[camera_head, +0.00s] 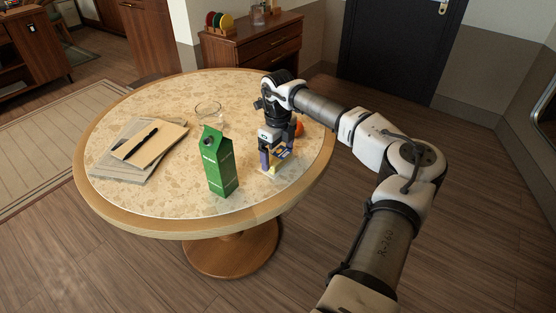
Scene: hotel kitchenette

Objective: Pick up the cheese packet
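The cheese packet (282,155), apparently the small blue and yellow pack, is at the right side of the round table, under my gripper (278,156). My gripper points down, with one finger at the left of the packet and the other at its upper right. The fingers stand apart with the packet between them. I cannot tell whether they touch it or whether it is lifted. The gripper hides part of the packet.
A green carton (219,165) stands close at the left of my gripper. An orange fruit (299,129) is just behind. A clear glass (208,109) and papers with a pen (141,143) are farther left. The round table's edge (318,171) is close on the right.

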